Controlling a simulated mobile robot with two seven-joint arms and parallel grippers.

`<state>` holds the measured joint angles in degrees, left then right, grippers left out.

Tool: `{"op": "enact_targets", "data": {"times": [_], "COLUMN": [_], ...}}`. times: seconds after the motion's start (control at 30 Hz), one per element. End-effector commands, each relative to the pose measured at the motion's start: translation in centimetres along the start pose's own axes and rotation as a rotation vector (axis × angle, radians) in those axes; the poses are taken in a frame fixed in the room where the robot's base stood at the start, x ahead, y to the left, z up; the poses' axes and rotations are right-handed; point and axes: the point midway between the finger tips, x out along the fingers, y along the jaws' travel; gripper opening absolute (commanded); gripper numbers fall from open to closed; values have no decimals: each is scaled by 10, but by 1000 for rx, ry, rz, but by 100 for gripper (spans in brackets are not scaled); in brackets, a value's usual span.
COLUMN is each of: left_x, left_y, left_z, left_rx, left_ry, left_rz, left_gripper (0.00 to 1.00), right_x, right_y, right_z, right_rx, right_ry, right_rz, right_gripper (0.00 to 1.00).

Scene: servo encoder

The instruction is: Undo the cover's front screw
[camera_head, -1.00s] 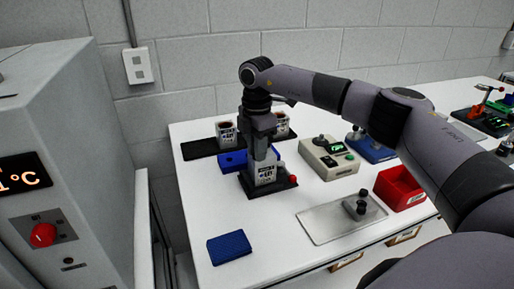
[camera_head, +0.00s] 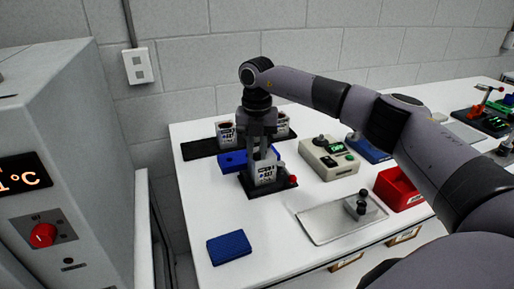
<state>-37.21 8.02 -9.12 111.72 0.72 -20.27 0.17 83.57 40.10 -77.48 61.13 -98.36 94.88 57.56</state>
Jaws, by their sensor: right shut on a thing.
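My right gripper (camera_head: 262,150) points straight down over a labelled grey unit (camera_head: 264,173) that stands on a black base (camera_head: 250,190). Its fingers are shut at the top of this unit. The front screw and the cover's edge are too small and too hidden by the fingers to make out, so I cannot tell exactly what part is gripped. A red knob (camera_head: 293,180) sits at the right of the black base. My left gripper is not in view.
Two similar labelled units (camera_head: 226,132) stand on a black strip behind. A blue block (camera_head: 232,161) is behind the base.

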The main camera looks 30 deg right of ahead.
Motion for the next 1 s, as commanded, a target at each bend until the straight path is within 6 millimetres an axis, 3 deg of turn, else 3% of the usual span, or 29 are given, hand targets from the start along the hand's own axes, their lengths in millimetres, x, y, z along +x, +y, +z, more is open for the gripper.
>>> {"op": "enact_targets", "data": {"times": [0.5,1.0], "left_x": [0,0], "left_y": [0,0], "left_z": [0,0], "left_rx": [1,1], "left_ry": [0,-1], "left_rz": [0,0], "left_gripper": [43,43], "right_x": [0,0], "right_y": [0,0], "right_z": [0,0], "right_rx": [-320,-370], "right_ry": [0,0], "right_rz": [-1,-1], "right_gripper": [0,0]}}
